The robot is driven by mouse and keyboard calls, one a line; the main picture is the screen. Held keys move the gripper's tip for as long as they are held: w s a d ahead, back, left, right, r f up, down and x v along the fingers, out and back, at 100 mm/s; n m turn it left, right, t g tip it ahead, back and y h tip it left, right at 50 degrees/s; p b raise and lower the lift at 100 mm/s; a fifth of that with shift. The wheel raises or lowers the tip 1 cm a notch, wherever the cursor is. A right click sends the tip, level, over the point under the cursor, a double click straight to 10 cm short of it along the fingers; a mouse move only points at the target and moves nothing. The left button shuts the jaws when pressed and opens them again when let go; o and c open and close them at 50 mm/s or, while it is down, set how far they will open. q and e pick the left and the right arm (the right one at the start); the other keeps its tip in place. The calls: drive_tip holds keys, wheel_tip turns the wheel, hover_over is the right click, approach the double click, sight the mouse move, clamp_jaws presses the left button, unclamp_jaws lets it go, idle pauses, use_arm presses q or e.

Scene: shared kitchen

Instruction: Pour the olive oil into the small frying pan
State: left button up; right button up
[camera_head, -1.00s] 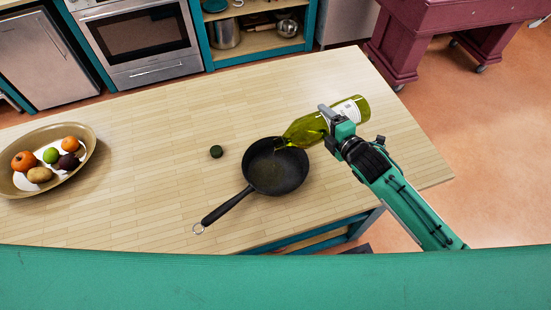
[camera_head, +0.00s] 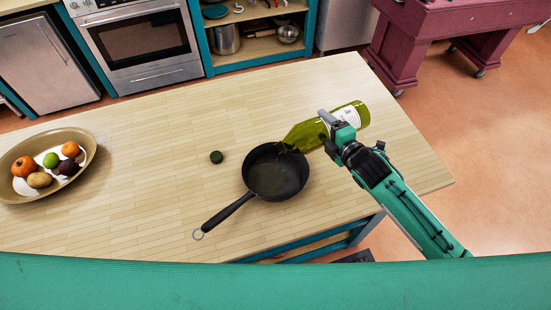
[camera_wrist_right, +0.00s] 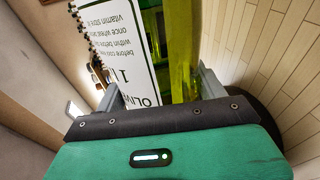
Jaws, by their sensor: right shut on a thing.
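The olive oil bottle (camera_head: 306,136) is green glass with a white label and lies tilted, its neck pointing left and down over the pan's upper right rim. The small frying pan (camera_head: 276,174) is black and sits on the wooden counter with its handle toward the lower left. My right gripper (camera_head: 333,124) is shut around the bottle's body. In the right wrist view the bottle (camera_wrist_right: 182,50) and its label fill the space between the fingers. A small dark green cap-like disc (camera_head: 216,157) lies on the counter left of the pan. My left gripper is not in view.
An oval tan bowl (camera_head: 88,146) with several fruits and vegetables stands at the left of the counter (camera_head: 150,190). The counter between bowl and pan is mostly clear. An oven (camera_head: 135,40) and open shelves stand behind, a dark red cart (camera_head: 440,30) at the back right.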

drive_tip(key=shift+f+m+b, duration=0.4)
drive_tip(key=shift+f+b, duration=0.35)
drive_tip(key=shift+f, duration=0.1)
idle(1.3)
